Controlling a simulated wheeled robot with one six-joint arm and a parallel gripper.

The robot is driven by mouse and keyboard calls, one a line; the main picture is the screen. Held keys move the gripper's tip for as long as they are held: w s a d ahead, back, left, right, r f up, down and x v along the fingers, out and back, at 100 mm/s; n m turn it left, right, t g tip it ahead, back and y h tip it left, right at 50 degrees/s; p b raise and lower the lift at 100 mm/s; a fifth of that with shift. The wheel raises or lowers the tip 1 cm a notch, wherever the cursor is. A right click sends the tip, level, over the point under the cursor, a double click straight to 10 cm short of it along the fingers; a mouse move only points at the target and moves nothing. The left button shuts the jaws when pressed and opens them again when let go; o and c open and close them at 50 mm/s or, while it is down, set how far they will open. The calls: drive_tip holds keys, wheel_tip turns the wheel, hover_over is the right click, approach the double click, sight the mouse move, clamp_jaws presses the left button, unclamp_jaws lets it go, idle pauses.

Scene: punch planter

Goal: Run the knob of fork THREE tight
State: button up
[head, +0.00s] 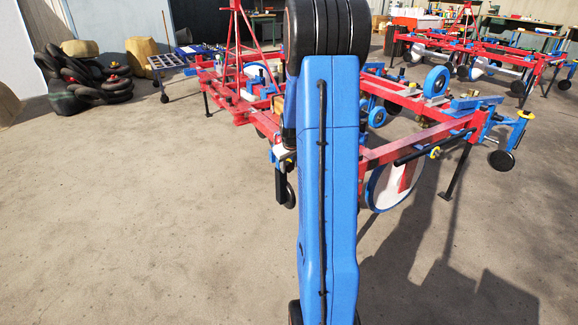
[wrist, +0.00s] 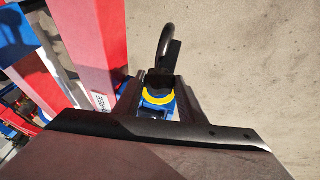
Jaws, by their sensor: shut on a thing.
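In the wrist view, my gripper (wrist: 158,88) is closed around a yellow knob (wrist: 157,99), with one dark finger on each side. Blue metal of the fork (wrist: 155,111) shows just below the knob, and a dark part sits just above it. A black wheel (wrist: 164,45) stands beyond the fingertips. A white label (wrist: 98,101) on the red frame beside the knob is partly cut off; its visible letters look like the end of THREE. How tight the knob is cannot be told. In the head view my own blue arm hides my gripper and this knob.
The red and blue planter (head: 410,105) spreads behind my arm on both sides, with a white disc (head: 385,188) low on its right. A red beam (wrist: 92,35) runs close left of my gripper. A second machine (head: 480,55) stands back right. The concrete floor in front is clear.

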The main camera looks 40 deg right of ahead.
drive_tip(key=shift+s+d+y, duration=0.15)
drive_tip(key=shift+y, duration=0.35)
drive_tip(key=shift+d+m+t+y, duration=0.2)
drive_tip(key=shift+m+t+y, duration=0.2)
drive_tip(key=shift+y, duration=0.8)
drive_tip(key=o, duration=1)
drive_tip(key=shift+o, duration=0.2)
drive_tip(key=v, duration=1.7)
drive_tip(key=shift+r, duration=0.2)
